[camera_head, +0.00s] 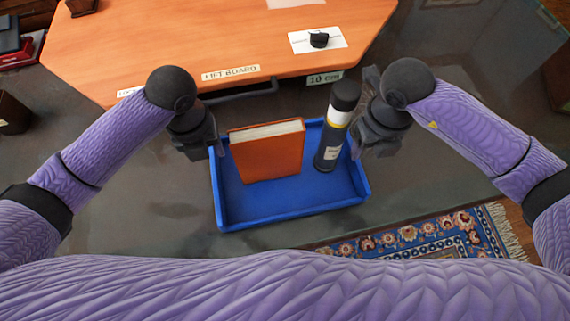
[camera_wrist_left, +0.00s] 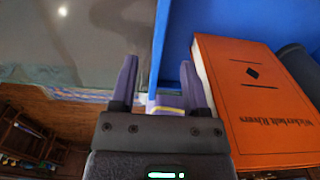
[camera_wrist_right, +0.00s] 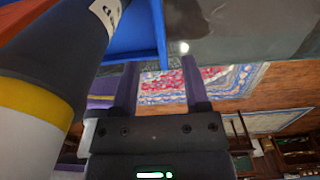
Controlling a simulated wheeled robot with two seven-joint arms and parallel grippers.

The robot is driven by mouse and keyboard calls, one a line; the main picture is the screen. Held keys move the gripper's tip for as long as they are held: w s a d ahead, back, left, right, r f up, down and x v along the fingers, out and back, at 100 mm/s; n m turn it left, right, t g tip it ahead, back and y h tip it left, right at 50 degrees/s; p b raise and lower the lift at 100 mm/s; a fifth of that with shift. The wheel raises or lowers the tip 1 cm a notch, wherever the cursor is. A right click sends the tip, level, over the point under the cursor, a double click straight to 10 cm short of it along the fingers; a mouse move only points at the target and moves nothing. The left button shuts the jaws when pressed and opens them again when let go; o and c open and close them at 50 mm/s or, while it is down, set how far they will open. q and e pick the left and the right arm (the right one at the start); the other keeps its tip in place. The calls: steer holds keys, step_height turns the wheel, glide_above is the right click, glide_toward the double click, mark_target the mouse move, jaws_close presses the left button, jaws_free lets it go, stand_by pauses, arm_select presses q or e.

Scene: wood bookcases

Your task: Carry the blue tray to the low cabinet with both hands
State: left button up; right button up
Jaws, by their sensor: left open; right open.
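The blue tray (camera_head: 290,208) rests on a dark grey surface. An orange book (camera_head: 268,152) and a dark bottle with a yellow band (camera_head: 332,135) stand in it. My left gripper (camera_head: 216,150) is open at the tray's left side; in the left wrist view its fingers (camera_wrist_left: 158,85) are on either side of the tray's side wall (camera_wrist_left: 160,60). My right gripper (camera_head: 358,150) is open at the tray's right side, close to the bottle. In the right wrist view the tray's wall end (camera_wrist_right: 160,35) shows just beyond and between the fingers (camera_wrist_right: 160,85). I cannot tell whether either gripper touches the tray.
An orange-topped desk (camera_head: 150,50) labelled "LIFT BOARD" stands just beyond the tray, with a white card and small black object (camera_head: 319,40) on it. A patterned rug (camera_head: 430,238) lies at lower right. A dark bin (camera_head: 12,113) stands at far left.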

mark_target(213, 164)
arm_select(q)
step_height(213, 164, down, 8)
steer(key=shift+f, duration=0.25)
arm_select(e)
step_height(213, 164, down, 8)
steer(key=shift+f, duration=0.25)
arm_select(q)
jaws_close()
arm_select(e)
jaws_close()
stand_by(0.6)
